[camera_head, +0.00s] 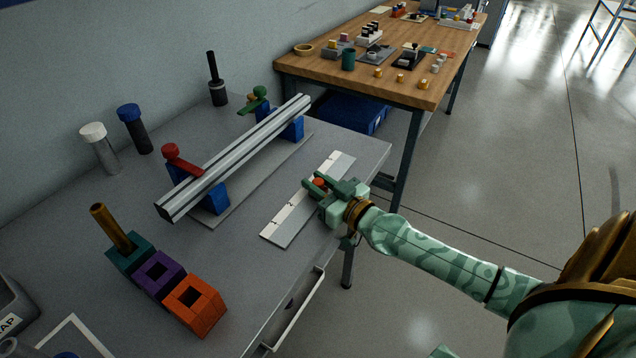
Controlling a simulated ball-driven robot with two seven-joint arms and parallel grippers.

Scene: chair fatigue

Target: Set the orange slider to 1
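The slider plate (276,231) is a long pale grey and white strip lying flat near the front edge of the grey table. A "2" shows on its white scale, with a fainter mark nearer its lower left end. The orange slider (319,183) is a small knob, past the "2" toward the upper right end. My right gripper (319,184) reaches in from the right, with one finger on each side of the knob. I cannot tell whether the fingers press on it. The gripper hides part of the plate. My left gripper is not in view.
A silver rail (236,156) on blue supports with red and green clamps stands behind the plate. Teal, purple and orange blocks (194,303) sit at lower left. An open drawer (292,315) juts from the table front. A wooden table (400,92) with small items stands beyond.

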